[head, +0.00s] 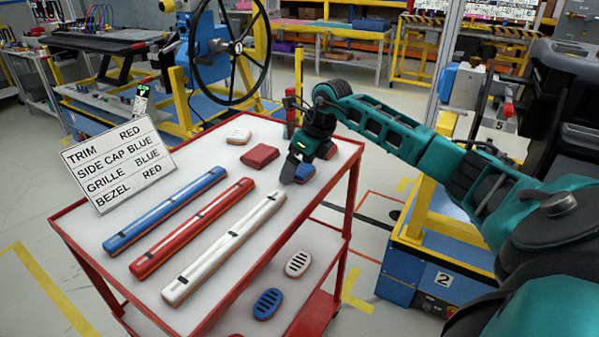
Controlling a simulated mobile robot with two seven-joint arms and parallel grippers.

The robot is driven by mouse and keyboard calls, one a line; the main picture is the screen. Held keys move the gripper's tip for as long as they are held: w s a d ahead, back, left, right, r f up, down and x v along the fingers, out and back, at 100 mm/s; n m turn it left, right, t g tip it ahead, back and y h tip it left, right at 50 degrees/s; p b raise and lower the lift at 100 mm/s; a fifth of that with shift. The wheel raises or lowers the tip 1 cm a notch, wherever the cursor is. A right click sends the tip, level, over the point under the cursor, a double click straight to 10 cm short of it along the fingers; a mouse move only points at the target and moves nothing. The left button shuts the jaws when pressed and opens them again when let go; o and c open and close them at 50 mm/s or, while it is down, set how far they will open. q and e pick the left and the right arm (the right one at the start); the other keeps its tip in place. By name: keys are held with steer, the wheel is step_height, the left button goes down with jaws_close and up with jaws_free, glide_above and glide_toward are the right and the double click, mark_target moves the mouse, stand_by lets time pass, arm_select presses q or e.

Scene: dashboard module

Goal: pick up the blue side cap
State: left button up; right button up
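The blue side cap (306,174) lies near the right edge of the red-framed table's white top, partly hidden by my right gripper. My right gripper (302,173) reaches down at it from above. One grey finger is on the cap's left side; the other finger is not clear, so I cannot tell whether the gripper grips the cap. The cap looks still at the table top. A sign (118,163) lists side cap blue. My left gripper is not in view.
A red cap (260,156) and a white cap (238,135) lie left of my gripper. Blue (165,211), red (194,228) and white (225,247) trim bars cover the table's front. White (298,263) and blue (268,303) grilles sit on the lower shelf.

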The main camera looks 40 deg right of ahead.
steer(key=shift+c, duration=0.3)
steer(key=c, duration=1.1)
steer(key=shift+r, duration=0.1)
